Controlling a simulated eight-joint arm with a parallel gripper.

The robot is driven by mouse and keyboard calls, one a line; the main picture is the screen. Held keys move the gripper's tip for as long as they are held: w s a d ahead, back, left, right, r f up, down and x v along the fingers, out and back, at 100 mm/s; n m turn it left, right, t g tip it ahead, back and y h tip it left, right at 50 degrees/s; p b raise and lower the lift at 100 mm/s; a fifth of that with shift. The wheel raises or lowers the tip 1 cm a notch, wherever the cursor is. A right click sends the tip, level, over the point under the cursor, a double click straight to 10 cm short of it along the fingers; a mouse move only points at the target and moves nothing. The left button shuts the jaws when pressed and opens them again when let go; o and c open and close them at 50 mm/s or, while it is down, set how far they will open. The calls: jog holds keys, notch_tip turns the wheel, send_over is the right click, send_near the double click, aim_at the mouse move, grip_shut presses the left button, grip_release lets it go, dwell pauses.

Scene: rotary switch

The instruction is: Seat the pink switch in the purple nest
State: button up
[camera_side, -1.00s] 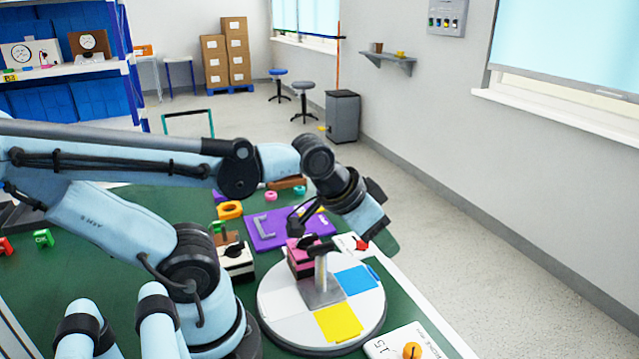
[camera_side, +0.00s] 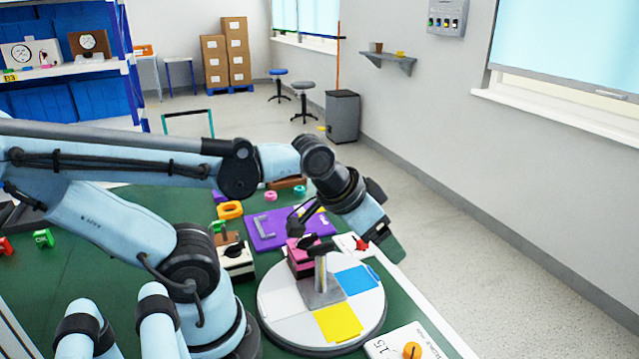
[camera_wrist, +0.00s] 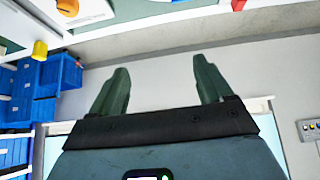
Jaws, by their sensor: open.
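The pink switch (camera_side: 301,256), a pink block with a dark knob on top, sits at the back of the round turntable (camera_side: 280,326). A grey bracket (camera_side: 321,283) stands in front of it and hides part of it. The purple nest (camera_side: 262,238) is a flat purple plate with a grey angled piece on it, behind the turntable on the green table. The switch and nest are not visible there.
The turntable has yellow (camera_side: 338,322) and blue (camera_side: 357,280) patches. A white switch block (camera_side: 236,262) stands left of it. A white board with an orange knob (camera_side: 412,350) is at the front right.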

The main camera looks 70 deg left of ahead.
jog(key=shift+o, duration=1.4)
jog(key=g, duration=0.7)
send_near(306, 236)
jog(key=shift+a+f, duration=0.15)
jog(key=shift+a, duration=0.05)
jog(key=shift+s+f, duration=0.1)
jog(key=shift+f, duration=3.25)
jog(key=shift+d+f, duration=0.15)
jog(key=shift+f, duration=0.7)
jog(key=shift+d+f, duration=0.1)
jog(key=shift+f, duration=1.65)
jog(key=shift+c, duration=0.3)
